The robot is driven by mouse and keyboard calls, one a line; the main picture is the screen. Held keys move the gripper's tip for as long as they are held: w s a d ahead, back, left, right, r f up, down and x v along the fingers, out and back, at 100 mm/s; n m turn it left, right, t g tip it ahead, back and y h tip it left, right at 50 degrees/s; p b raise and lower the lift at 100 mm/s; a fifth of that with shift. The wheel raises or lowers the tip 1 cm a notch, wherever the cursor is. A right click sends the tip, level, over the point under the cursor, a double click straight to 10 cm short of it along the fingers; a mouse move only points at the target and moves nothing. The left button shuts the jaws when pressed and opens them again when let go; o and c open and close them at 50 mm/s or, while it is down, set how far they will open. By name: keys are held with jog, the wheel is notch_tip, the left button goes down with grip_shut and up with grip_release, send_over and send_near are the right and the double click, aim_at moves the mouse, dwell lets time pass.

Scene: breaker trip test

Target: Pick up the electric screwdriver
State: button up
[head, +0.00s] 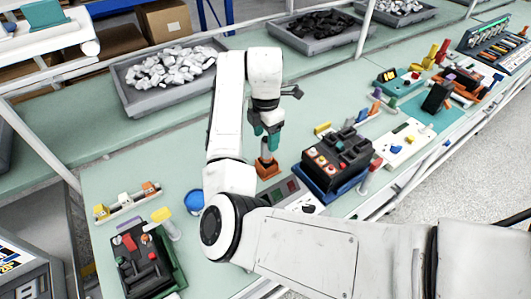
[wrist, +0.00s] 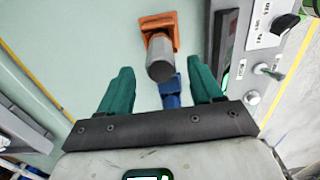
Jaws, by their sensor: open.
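An orange-based tool with a grey cylindrical body, which looks like the electric screwdriver (head: 267,169), stands on the green bench in the head view. The screwdriver also shows in the wrist view (wrist: 160,57), its grey end toward the camera and its orange base at the top. A small blue part (wrist: 172,92) shows beside the grey end; I cannot tell whether it belongs to the tool. My gripper (head: 265,143) points down just above the screwdriver. In the wrist view my gripper (wrist: 160,68) is open, its teal fingers apart on either side of the grey body's line. Contact is not visible.
A black control box in a blue tray (head: 337,162) stands close on the right. A grey panel (head: 293,190) lies near the tool. A bin of white parts (head: 170,77) is at the back left. A blue round item (head: 194,202) lies left of my arm. The bench's left middle is clear.

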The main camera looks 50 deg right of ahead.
aim_at(267, 155)
jog(key=shift+s+d+f+p, duration=0.1)
jog(key=shift+f+p, duration=0.6)
jog(key=shift+f, duration=2.4)
jog(key=c, duration=1.1)
